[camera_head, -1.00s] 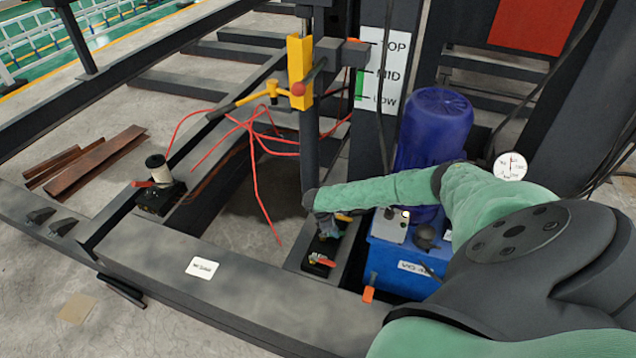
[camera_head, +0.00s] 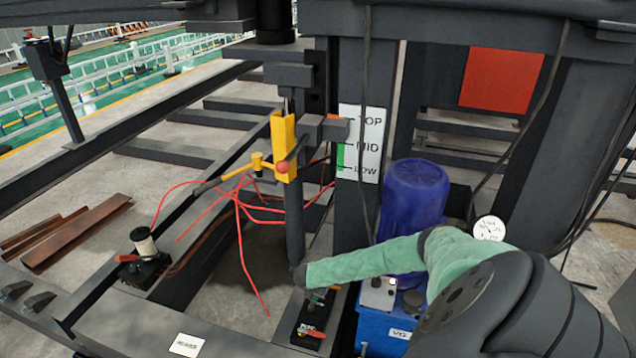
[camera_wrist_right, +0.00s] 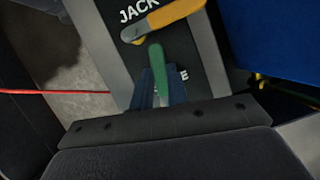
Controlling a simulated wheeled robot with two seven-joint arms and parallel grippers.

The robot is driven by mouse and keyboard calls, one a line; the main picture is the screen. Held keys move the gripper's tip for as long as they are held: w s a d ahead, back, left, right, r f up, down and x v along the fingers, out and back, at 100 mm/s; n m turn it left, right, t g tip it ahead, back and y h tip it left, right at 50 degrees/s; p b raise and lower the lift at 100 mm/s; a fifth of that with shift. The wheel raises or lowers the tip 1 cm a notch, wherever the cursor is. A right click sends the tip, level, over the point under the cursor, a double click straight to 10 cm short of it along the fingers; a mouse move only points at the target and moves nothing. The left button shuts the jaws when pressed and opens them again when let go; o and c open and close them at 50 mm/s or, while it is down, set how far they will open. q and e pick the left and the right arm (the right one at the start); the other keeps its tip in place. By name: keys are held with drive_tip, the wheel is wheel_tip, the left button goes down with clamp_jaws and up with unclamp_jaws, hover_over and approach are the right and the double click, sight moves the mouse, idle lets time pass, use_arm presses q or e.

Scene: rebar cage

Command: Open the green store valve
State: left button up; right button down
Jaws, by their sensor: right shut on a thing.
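The green store valve handle (camera_wrist_right: 156,72) stands up from a dark plate in the right wrist view. My right gripper (camera_wrist_right: 158,92) is shut on it, with a bluish finger on either side. The plate's lettering below is mostly covered, with only an "E" clear. In the head view my right gripper (camera_head: 318,298) is at the valve block (camera_head: 304,320) beside the blue tank, largely hidden by my green-sleeved arm. The store handle cannot be made out there. My left gripper is not in view.
A yellow handle (camera_wrist_right: 163,18) marked JACK lies just beyond the green one. A red lever (camera_head: 312,333) sits on the block's near end. The blue tank (camera_head: 375,332), blue motor (camera_head: 414,200) and gauge (camera_head: 489,228) stand close right. Red lines (camera_head: 240,225) hang left.

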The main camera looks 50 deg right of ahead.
drive_tip(key=shift+w+a+n+t, duration=0.25)
drive_tip(key=shift+w+n, duration=0.2)
drive_tip(key=shift+n, duration=0.65)
drive_tip(key=c, duration=1.4)
unclamp_jaws()
drive_tip(key=shift+o, duration=0.2)
drive_tip(key=shift+v, duration=3.85)
drive_tip(key=shift+d, duration=0.15)
